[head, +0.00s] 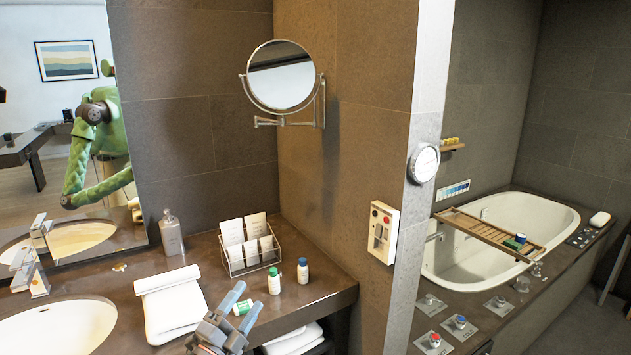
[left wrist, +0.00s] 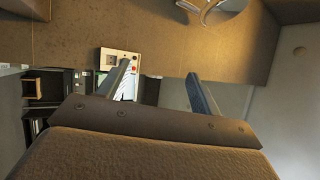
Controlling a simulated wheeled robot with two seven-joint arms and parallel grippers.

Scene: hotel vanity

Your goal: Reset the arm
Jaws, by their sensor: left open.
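My left gripper (head: 233,297) is at the bottom middle of the head view, above the front part of the vanity counter. A white wall panel (left wrist: 119,60) shows behind one finger there; the panel also shows on the pillar in the head view (head: 382,231). My right gripper is in neither view.
The counter (head: 320,288) holds a folded white towel (head: 170,303), a green-and-white bottle (head: 242,307) lying down, two upright small bottles (head: 274,281) (head: 303,271), a wire card rack (head: 248,249) and a soap dispenser (head: 171,234). A round mirror (head: 281,76) juts from the wall. A bathtub (head: 510,215) is at right.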

